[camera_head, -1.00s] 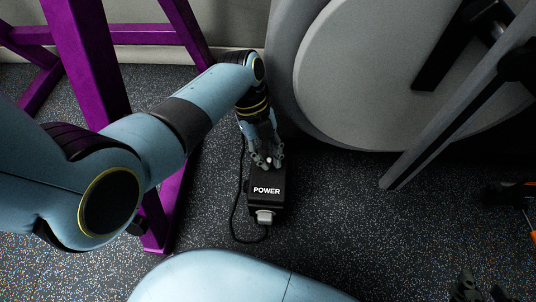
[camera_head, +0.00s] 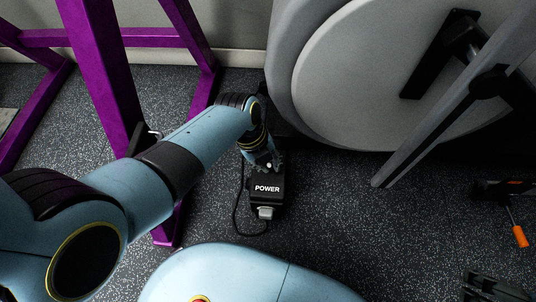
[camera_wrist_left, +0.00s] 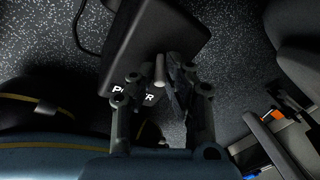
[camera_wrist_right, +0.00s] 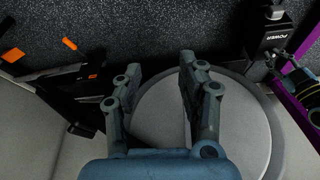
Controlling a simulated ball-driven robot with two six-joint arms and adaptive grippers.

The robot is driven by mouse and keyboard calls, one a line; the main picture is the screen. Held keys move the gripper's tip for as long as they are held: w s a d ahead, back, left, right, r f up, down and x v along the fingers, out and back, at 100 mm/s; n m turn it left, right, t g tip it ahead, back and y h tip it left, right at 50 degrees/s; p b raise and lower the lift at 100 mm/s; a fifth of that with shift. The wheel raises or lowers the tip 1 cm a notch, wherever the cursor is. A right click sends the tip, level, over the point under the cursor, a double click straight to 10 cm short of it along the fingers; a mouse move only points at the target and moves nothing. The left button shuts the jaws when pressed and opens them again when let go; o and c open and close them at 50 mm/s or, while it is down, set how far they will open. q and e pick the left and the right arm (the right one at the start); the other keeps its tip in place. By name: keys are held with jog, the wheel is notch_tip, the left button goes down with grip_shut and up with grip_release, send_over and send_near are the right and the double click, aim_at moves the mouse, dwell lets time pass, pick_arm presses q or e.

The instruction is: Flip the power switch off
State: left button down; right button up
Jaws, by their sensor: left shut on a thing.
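The black power box (camera_head: 268,188) with white "POWER" lettering sits on the floor in the head view. Its switch is a short light-grey lever at the end near my left gripper; the lever (camera_wrist_left: 159,71) shows between the fingers in the left wrist view. My left gripper (camera_head: 268,164) reaches down over that end of the box and is shut on the lever. The fingers hide part of the lettering in the left wrist view. My right gripper (camera_wrist_right: 158,72) is open and empty; the box (camera_wrist_right: 275,38) shows far off at upper right in its view.
A large grey round machine (camera_head: 395,75) stands behind and right of the box. A purple frame (camera_head: 100,75) stands at left. A black cable (camera_head: 237,215) loops beside the box. An orange-handled tool (camera_head: 520,236) is at far right. The speckled floor right of the box is open.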

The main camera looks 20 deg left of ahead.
pick_arm(q)
jog(key=shift+s+r+t, duration=0.1)
jog(key=shift+t, duration=0.2)
jog(key=shift+f+t, duration=0.2)
jog(key=shift+t, duration=0.1)
pick_arm(e)
jog(key=shift+s+d+r+g, duration=0.1)
jog(key=shift+s+r+g, duration=0.15)
jog(key=shift+s+g, duration=0.25)
pick_arm(q)
jog(key=c, duration=1.4)
grip_release()
jog(key=shift+r, duration=0.1)
jog(key=v, duration=1.1)
jog(key=shift+d+r, duration=0.1)
jog(key=shift+r, duration=0.35)
jog(key=shift+s, duration=0.15)
